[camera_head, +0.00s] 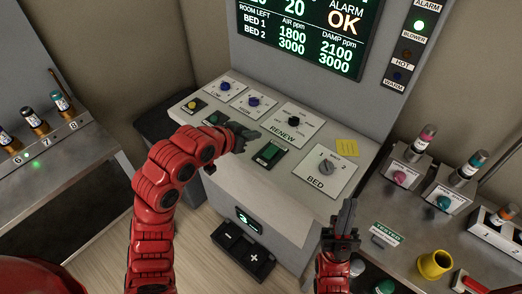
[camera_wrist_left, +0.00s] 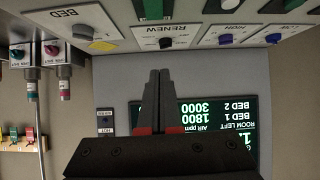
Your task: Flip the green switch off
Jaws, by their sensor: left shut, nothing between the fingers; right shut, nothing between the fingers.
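The green switch (camera_head: 268,152) sits in a dark frame on the sloped panel (camera_head: 300,187), below the RENEW dial. In the left wrist view the green switch (camera_wrist_left: 153,8) shows at the top edge, partly cut off. My left gripper (camera_head: 252,133) is shut and empty above the panel, just up and left of the switch in the head view. I cannot tell if it touches anything. In the left wrist view its fingers (camera_wrist_left: 160,88) are together. My right gripper (camera_head: 346,212) is shut and empty, in front of the panel's lower right edge.
Blue dials (camera_head: 226,86), the black RENEW dial (camera_head: 293,121) and the grey BED dial (camera_head: 326,167) surround the switch. A yellow button (camera_head: 191,104) and a smaller green button (camera_head: 213,118) lie left. A display (camera_head: 305,30) stands behind; a yellow cup (camera_head: 434,264) stands right.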

